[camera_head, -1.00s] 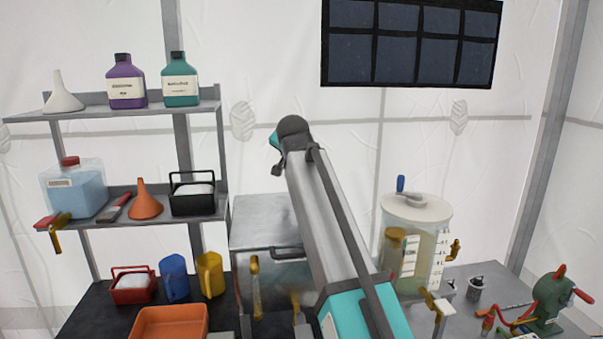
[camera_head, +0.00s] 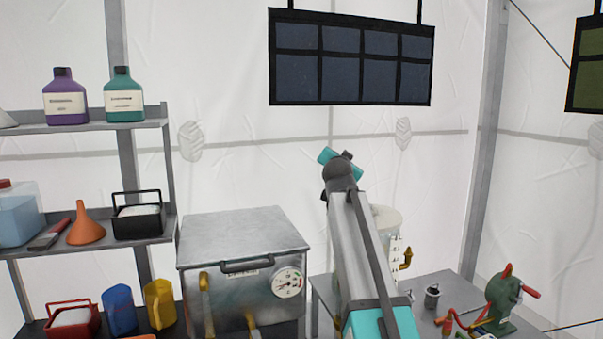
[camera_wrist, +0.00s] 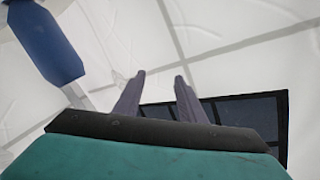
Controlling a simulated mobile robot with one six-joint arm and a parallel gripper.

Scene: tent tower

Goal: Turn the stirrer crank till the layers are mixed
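The stirrer tank (camera_head: 386,217) has a pale lid and stands on the grey table at the right. My arm hides most of it in the head view, including the crank and the layers. In the wrist view a blue handle (camera_wrist: 45,40), which looks like the crank's grip, hangs at the upper left with a pale rod at its lower end. My gripper (camera_wrist: 158,82) is open, with nothing between its two dark fingers. The handle is apart from the fingers, to their left in that view.
A metal box with a gauge (camera_head: 245,245) stands left of my arm. Shelves (camera_head: 85,127) with bottles and a funnel are at the left. A green hand-cranked device (camera_head: 503,300) and a small dark cup (camera_head: 432,297) are right of the tank. A dark panel (camera_head: 352,55) hangs behind.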

